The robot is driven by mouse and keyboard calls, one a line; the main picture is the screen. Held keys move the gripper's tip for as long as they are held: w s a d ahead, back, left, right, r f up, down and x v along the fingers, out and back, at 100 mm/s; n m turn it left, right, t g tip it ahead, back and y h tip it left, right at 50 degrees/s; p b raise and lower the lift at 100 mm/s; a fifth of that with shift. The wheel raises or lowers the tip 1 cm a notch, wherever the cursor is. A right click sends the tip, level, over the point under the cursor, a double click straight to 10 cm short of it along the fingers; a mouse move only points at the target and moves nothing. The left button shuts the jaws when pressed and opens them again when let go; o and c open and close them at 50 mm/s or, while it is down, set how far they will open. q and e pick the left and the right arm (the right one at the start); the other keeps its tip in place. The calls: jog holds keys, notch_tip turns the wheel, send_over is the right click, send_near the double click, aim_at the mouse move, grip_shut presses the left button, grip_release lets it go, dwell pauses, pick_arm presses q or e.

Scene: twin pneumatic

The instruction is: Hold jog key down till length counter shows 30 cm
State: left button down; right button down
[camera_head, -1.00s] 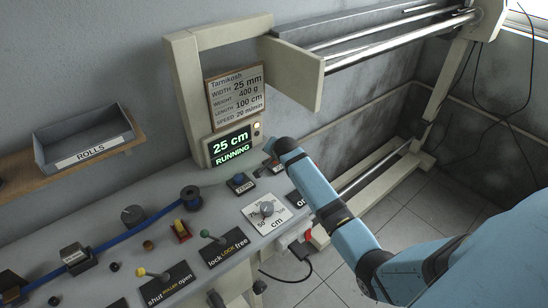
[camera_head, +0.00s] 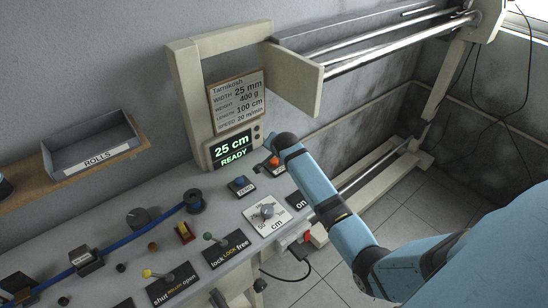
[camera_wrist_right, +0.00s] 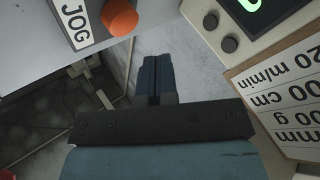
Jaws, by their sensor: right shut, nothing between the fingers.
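The jog key (camera_head: 272,162) is an orange-red button at the right end of the panel. In the wrist view the orange button (camera_wrist_right: 119,17) sits beside its white JOG label (camera_wrist_right: 76,22). The length counter (camera_head: 233,149) reads "25 cm" and "READY" in green. My right gripper (camera_wrist_right: 157,75) is shut and empty, its fingertips apart from the button in the wrist view. My left gripper is in neither view.
A blue ZERO button (camera_head: 239,183) and a white dial plate (camera_head: 267,212) are close by on the panel. A sign board (camera_head: 237,101) stands above the counter. A beige frame with metal rollers (camera_head: 400,42) is behind my arm.

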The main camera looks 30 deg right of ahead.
aim_at(276, 160)
notch_tip(276, 160, up, 3)
jog(key=shift+r+p, duration=0.15)
jog(key=shift+p, duration=1.05)
